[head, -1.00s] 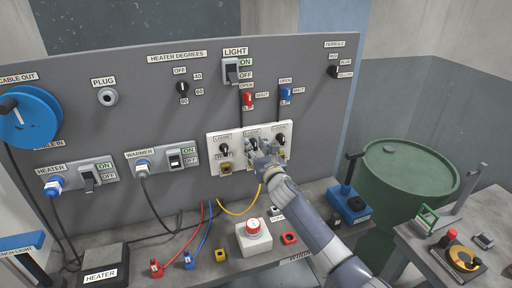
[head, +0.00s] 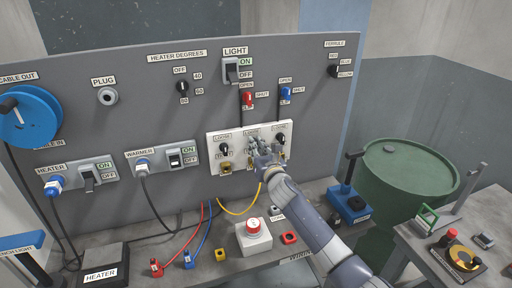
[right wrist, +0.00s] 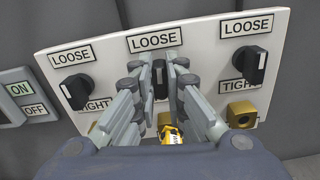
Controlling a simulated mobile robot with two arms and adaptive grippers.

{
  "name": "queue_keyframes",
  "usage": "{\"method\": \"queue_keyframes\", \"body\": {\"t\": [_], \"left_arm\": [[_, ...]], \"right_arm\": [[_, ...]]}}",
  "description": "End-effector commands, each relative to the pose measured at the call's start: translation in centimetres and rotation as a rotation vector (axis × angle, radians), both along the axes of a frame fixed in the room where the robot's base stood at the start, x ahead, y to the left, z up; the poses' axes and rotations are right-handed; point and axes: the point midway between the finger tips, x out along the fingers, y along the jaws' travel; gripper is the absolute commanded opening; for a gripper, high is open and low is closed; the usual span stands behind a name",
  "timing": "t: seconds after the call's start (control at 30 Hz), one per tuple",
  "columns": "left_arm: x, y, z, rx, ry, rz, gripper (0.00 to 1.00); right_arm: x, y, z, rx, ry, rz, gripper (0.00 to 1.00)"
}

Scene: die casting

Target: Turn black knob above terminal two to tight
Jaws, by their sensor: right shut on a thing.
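A white terminal panel (head: 211,141) on the grey board carries three black knobs in a row, with LOOSE labels above them and TIGHT labels below where visible. The middle black knob (right wrist: 159,82) is between the fingers of my right gripper (head: 256,146), which is shut on it. In the right wrist view the gripper (right wrist: 162,70) has one finger on each side of this knob. The fingers hide much of the knob and its TIGHT label, so its exact angle is hard to tell. A yellow piece (right wrist: 170,133) shows below it at the middle terminal. My left gripper is not in view.
The left knob (right wrist: 74,91) and right knob (right wrist: 250,65) flank my fingers closely. A brass terminal block (right wrist: 242,114) sits below the right knob. A red button box (head: 253,237) and loose connectors lie on the bench below. A green barrel (head: 415,185) stands at right.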

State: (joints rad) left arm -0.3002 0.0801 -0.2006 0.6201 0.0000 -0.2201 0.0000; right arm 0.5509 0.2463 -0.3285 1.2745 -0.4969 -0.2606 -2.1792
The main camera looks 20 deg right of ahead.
Motion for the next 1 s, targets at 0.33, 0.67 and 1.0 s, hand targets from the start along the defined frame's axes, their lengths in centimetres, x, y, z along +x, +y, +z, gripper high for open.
{"method": "queue_keyframes", "body": {"t": [0.33, 0.67, 1.0], "left_arm": [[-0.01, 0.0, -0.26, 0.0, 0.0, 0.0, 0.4], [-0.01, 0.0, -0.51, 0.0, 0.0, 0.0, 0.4], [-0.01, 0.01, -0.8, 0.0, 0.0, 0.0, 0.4]], "right_arm": [[-0.01, -0.08, -0.11, 0.29, 0.01, 0.001, 0.0], [0.0, -0.18, -0.2, 0.606, 0.022, 0.0, 0.0], [0.0, -0.3, -0.32, 0.928, 0.033, -0.002, 0.0]]}}
